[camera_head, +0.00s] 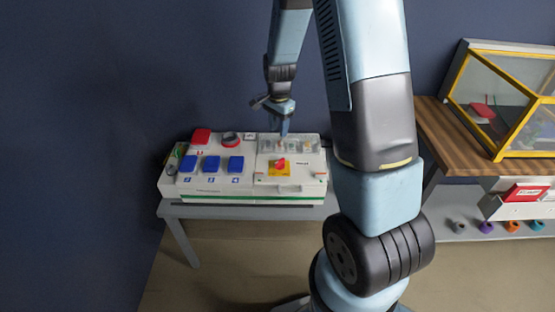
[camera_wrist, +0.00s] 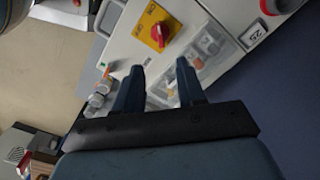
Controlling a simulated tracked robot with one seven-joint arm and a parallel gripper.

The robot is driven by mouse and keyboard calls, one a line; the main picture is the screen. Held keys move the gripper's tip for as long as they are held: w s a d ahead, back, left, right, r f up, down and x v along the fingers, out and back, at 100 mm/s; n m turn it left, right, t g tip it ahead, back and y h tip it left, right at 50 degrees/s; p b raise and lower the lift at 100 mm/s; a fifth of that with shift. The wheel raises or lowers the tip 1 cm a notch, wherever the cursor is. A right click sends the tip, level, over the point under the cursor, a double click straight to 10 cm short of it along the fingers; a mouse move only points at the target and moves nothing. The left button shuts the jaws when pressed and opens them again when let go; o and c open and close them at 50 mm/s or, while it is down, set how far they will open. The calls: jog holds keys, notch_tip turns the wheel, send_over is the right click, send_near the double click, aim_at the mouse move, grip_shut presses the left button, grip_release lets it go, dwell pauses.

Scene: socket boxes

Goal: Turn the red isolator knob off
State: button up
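The red isolator knob (camera_head: 280,163) sits on a yellow plate (camera_head: 272,170) on the front right part of the white socket box (camera_head: 200,185). In the wrist view the red knob (camera_wrist: 160,33) and yellow plate (camera_wrist: 149,22) show beyond my fingertips, near the top. The knob's handle lies at a slant to the plate. My gripper (camera_head: 284,130) hangs above the back right of the box, behind the knob. In the wrist view my gripper (camera_wrist: 159,72) has its two fingers apart with nothing between them. The fingers do not touch the knob.
Blue socket covers (camera_head: 212,164) and a red cover (camera_head: 201,136) are on the box's left half. A clear cover (camera_head: 290,143) lies behind the knob. The box stands on a grey table (camera_head: 250,212). A wooden bench (camera_head: 450,145) with a yellow-framed case (camera_head: 500,100) is at right.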

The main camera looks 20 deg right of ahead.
aim_at(278, 161)
notch_tip(278, 161, down, 15)
jog(key=shift+w+f, duration=0.1)
jog(key=shift+w, duration=0.05)
dwell(0.6)
grip_shut()
dwell(0.4)
